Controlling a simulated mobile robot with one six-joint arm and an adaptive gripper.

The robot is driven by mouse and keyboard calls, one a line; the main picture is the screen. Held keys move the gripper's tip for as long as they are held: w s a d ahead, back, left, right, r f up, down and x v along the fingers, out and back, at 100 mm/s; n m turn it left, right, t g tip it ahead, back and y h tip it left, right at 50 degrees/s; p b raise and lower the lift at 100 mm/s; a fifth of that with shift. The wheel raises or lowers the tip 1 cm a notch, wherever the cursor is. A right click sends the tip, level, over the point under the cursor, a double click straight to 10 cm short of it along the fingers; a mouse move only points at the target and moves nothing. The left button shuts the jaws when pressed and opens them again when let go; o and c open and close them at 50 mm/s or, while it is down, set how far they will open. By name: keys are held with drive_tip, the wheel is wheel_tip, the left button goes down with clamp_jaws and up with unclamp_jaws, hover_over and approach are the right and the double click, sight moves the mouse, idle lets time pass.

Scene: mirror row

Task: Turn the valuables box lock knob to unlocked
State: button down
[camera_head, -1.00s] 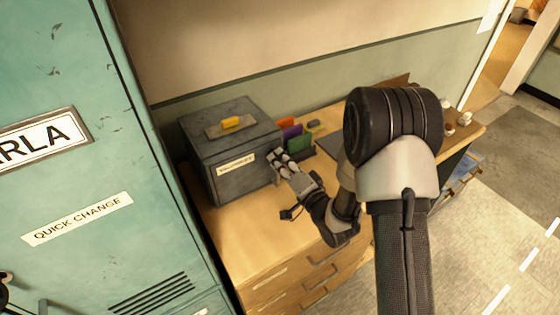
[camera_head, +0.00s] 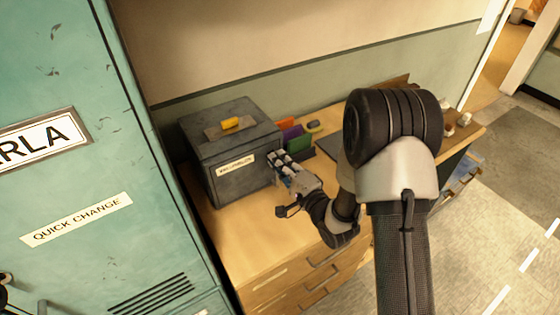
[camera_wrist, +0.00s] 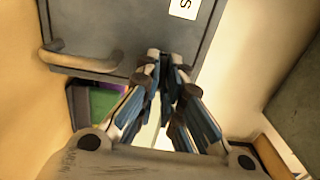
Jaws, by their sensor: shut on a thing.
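The valuables box (camera_head: 225,178) is a dark grey metal box on the wooden cabinet, with a white label on its front. My gripper (camera_head: 281,168) is at the right side of this front. In the wrist view my gripper (camera_wrist: 165,72) has its fingers close together, with the tips against the box's grey front (camera_wrist: 135,25). It is shut on the lock knob, which the fingers hide. The knob's setting cannot be read. A bar handle (camera_wrist: 85,62) shows on the box front, left of the fingers in the wrist view.
A yellow block (camera_head: 231,122) lies on the box top. Green, orange and purple folders (camera_head: 296,138) stand right of the box. A teal locker (camera_head: 75,150) fills the left side. The cabinet top (camera_head: 235,240) in front of the box is bare.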

drive_tip(key=c, duration=1.7)
unclamp_jaws()
drive_tip(key=v, duration=1.2)
